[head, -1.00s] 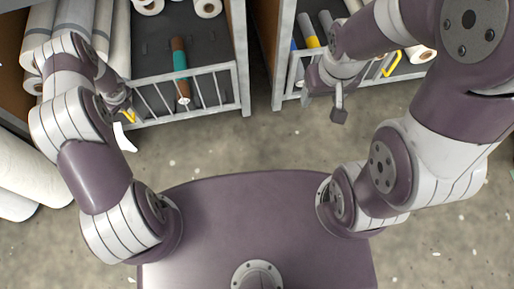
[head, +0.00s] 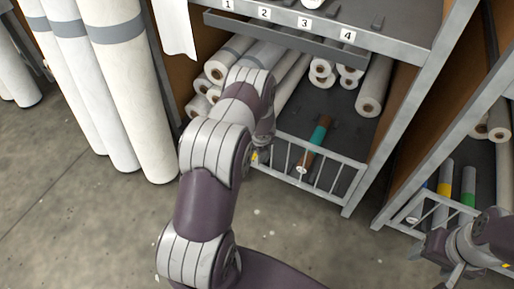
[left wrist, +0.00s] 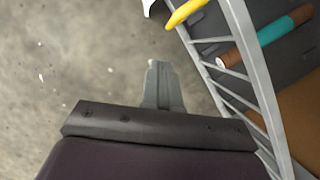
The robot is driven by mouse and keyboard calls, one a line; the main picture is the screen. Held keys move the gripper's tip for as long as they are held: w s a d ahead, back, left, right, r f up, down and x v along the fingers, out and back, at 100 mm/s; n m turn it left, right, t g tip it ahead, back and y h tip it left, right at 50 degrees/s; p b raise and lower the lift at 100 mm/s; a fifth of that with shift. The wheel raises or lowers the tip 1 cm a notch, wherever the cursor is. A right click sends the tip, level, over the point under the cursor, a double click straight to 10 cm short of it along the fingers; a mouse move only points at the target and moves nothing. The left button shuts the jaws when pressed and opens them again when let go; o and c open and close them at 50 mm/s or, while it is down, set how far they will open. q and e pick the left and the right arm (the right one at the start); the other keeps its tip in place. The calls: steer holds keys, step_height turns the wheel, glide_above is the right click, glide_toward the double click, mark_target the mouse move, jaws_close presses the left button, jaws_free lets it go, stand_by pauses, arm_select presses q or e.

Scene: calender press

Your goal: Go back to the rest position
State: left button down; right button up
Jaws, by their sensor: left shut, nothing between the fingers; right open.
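My left gripper (left wrist: 163,88) is shut and empty in the left wrist view, over the concrete floor and beside the rack's grey rail. In the head view my left arm reaches up the middle, and its gripper (head: 262,148) is mostly hidden at the lower shelf's left front corner. My right gripper (head: 452,274) is at the lower right edge of the head view, in front of the right rack. It is empty and open, though its fingers are small and partly cut off.
A barred rail (head: 330,176) fronts the left rack's lower shelf. A brown and teal roll (head: 318,138) lies behind it; it also shows in the left wrist view (left wrist: 270,36). Tall white rolls (head: 133,95) stand at left. Bare floor (head: 80,215) lies in front.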

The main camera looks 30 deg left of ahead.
arm_select(q)
steer(key=v, duration=0.3)
steer(key=p+v, duration=0.1)
steer(key=v, duration=0.1)
steer(key=shift+s+a+r, duration=0.1)
steer(key=shift+s+r, duration=0.05)
steer(key=shift+s, duration=0.25)
